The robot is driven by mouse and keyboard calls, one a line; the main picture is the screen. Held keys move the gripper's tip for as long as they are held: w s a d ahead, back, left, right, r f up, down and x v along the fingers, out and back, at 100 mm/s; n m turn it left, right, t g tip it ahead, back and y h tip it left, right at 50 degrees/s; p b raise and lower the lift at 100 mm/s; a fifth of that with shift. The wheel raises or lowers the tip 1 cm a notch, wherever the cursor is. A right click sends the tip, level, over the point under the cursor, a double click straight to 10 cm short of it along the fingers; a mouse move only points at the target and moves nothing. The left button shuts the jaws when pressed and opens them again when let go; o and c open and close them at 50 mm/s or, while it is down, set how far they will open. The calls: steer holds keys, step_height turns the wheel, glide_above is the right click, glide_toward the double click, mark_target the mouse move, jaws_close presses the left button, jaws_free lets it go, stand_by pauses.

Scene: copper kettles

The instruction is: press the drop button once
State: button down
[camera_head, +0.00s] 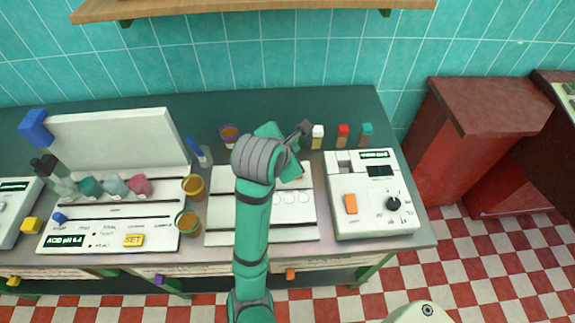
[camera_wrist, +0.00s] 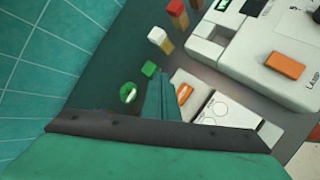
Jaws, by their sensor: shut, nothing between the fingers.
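A white panel with round marks (camera_head: 308,222) lies mid-counter, partly hidden by my arm. It also shows in the wrist view (camera_wrist: 236,112), with an orange part (camera_wrist: 186,93) at its near end, close to my fingers. A white device to the right has an orange button (camera_head: 350,204), which also shows in the wrist view (camera_wrist: 286,65). I cannot read which button is marked drop. My gripper (camera_wrist: 161,85) is shut and empty, over the counter beside the white panel. In the head view its fingertips cannot be made out behind my wrist. I cannot tell any contact.
Capped vials, white (camera_head: 318,137), red (camera_head: 342,135) and teal (camera_head: 365,133), stand behind the device. Amber cups (camera_head: 193,187) stand left of the panel. A white machine with a yellow SET button (camera_head: 134,240) is further left. A shelf (camera_head: 250,6) hangs above.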

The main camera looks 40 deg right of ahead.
step_height(320, 180, down, 7)
steer(key=shift+s+f, duration=0.1)
steer(key=shift+f, duration=0.8)
stand_by(0.7)
steer(key=shift+d, duration=0.15)
